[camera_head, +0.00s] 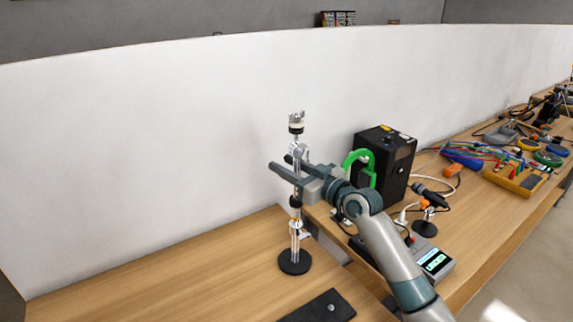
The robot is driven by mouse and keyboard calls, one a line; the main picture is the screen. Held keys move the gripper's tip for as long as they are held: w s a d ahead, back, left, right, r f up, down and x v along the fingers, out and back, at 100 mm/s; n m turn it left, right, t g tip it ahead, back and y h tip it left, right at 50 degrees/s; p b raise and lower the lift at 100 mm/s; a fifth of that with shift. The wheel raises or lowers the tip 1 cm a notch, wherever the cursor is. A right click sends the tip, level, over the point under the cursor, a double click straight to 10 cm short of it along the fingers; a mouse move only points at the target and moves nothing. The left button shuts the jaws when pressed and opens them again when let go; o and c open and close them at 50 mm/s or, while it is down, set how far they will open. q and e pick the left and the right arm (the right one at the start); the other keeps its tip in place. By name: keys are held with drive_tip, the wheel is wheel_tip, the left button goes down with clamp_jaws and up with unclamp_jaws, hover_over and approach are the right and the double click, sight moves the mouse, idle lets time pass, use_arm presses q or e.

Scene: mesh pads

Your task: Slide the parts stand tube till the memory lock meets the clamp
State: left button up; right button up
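The parts stand (295,235) is a thin chrome upright on a round black base (295,263) and stands upright on the wooden table. A pale, ribbed fitting with a black collar (296,127) tops it. A silver clamp-like piece (298,149) sits on the upper tube, and a dark collar (295,202) sits lower down; which is the memory lock I cannot tell. My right gripper (283,163) reaches in from the right at mid-height. Its fingers lie across the tube and hide part of it; whether they close on it is unclear. My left gripper is out of view.
A black box (384,165) with a green handle-like piece (357,160) stands behind my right arm. A small microphone-like stand (427,218) and a grey device with a lit screen (435,262) lie to the right. A flat black plate (322,307) lies in front. The table's left side is clear.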

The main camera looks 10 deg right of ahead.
clamp_jaws()
wheel_tip(320, 180, down, 7)
drive_tip(key=b, duration=0.6)
drive_tip(key=shift+f, duration=0.15)
unclamp_jaws()
drive_tip(key=shift+s, duration=0.1)
